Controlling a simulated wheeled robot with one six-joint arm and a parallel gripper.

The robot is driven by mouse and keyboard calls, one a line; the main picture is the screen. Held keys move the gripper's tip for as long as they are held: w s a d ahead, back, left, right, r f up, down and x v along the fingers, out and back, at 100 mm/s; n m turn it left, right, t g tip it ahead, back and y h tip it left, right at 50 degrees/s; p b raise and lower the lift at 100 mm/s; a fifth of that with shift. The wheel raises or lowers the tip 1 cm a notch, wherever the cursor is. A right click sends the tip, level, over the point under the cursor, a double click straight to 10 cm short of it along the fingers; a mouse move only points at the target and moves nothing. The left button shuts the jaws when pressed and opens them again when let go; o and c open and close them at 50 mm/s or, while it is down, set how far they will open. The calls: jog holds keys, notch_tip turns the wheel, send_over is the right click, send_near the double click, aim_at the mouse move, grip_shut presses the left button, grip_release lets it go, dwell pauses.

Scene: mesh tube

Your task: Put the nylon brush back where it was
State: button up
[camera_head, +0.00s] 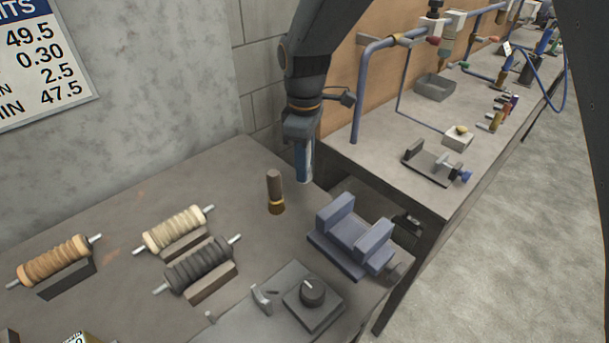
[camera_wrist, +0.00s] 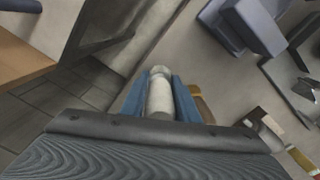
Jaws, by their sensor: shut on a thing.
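My gripper (camera_head: 304,176) hangs above the far edge of the near bench, its blue fingers pointing down. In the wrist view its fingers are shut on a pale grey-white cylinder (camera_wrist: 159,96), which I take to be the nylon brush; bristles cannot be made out. In the head view the fingers hide most of it. A brown-handled brush with a gold band (camera_head: 275,190) stands upright on the bench, just left of my gripper and apart from it.
Three wound rollers, orange-brown (camera_head: 52,262), cream (camera_head: 174,230) and dark (camera_head: 202,264), rest on blocks at left. A blue-grey cradle (camera_head: 350,240) and a dial box (camera_head: 312,296) stand at right. A second bench (camera_head: 440,200) with pipes lies beyond. Bare bench lies behind the rollers.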

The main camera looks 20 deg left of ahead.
jog(key=shift+f+p, duration=0.5)
jog(key=shift+f, duration=1.5)
jog(key=o, duration=1.1)
jog(key=shift+f, duration=0.1)
notch_tip(320, 180, up, 12)
jog(key=b, duration=0.3)
